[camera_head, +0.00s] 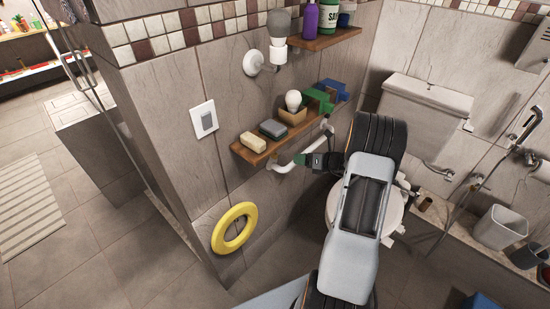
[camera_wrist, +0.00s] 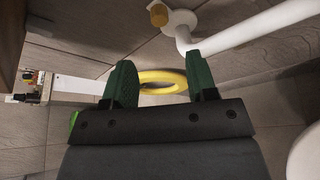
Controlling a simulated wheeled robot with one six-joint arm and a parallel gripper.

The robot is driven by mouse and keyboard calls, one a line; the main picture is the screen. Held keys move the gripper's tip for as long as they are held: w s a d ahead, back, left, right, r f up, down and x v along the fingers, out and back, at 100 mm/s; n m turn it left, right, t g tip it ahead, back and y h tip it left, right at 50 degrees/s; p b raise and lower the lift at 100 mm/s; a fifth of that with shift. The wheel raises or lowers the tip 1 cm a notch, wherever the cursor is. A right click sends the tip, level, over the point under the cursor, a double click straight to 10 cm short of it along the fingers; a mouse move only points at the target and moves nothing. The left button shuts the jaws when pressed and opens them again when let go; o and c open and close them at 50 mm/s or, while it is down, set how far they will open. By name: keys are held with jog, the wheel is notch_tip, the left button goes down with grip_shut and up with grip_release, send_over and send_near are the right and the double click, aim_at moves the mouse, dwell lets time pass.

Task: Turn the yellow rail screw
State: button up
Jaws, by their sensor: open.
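The yellow rail screw (camera_wrist: 158,14) is a small brass-yellow knob at the top of the wrist view. It sits on the round white end plate (camera_wrist: 181,22) of a white wall rail (camera_wrist: 250,30). In the head view the rail (camera_head: 287,167) runs below the lower wooden shelf, and I cannot make out the screw there. My gripper (camera_wrist: 159,62) has two green fingers, spread apart with nothing held between them. The screw appears beyond the fingertips, apart from them. In the head view my gripper (camera_head: 301,159) is beside the rail.
A lower shelf (camera_head: 252,157) above the rail carries soap, a bulb in a holder and other items. A yellow ring (camera_head: 234,228) is on the wall below; it shows between my fingers in the wrist view (camera_wrist: 176,76). A toilet tank (camera_head: 424,103) stands to the right.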

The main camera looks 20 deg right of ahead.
aim_at(276, 157)
jog(key=x, duration=1)
jog(key=shift+w+a+f, duration=0.1)
jog(key=shift+w+a, duration=0.1)
jog(key=shift+a, duration=0.1)
jog(key=c, duration=0.9)
jog(key=shift+a, duration=0.2)
jog(key=shift+f, duration=0.1)
jog(key=shift+c, duration=0.2)
